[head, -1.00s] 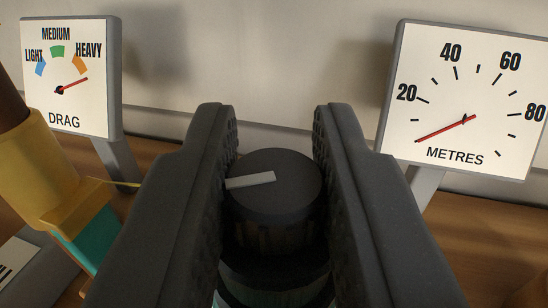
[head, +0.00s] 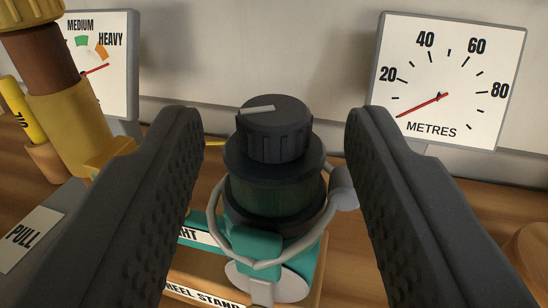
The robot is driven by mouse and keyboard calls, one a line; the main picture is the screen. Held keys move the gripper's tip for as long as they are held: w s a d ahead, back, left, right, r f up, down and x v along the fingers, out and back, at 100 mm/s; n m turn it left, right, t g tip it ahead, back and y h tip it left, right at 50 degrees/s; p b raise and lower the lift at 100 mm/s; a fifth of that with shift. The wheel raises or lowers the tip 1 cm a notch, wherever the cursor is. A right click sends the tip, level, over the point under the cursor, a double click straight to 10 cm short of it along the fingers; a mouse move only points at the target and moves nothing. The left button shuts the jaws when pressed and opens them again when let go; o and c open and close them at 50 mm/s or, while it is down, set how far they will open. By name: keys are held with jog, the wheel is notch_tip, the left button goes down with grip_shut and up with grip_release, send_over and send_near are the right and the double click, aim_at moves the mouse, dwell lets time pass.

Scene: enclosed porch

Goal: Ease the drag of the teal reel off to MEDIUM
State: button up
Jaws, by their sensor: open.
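The teal reel (head: 258,246) stands in the middle of the head view, with its black drag knob (head: 273,128) on top. The knob's pale pointer line points left. My gripper (head: 270,125) is open, one finger on each side of the knob, with clear gaps and no contact. The drag gauge (head: 103,85) at the upper left is partly hidden by the rod. Its red needle points to the upper right, towards HEAVY, right of the green MEDIUM band.
The metres gauge (head: 448,80) stands at the back right, its needle below 20. A rod with a brown and yellow handle (head: 62,115) rises at the left. A PULL label (head: 30,238) lies at the lower left. A pale wall closes the back.

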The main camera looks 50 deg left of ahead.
jog(key=b+v, duration=0.1)
jog(key=v, duration=0.9)
jog(key=shift+b, duration=0.35)
jog(key=shift+d, duration=0.1)
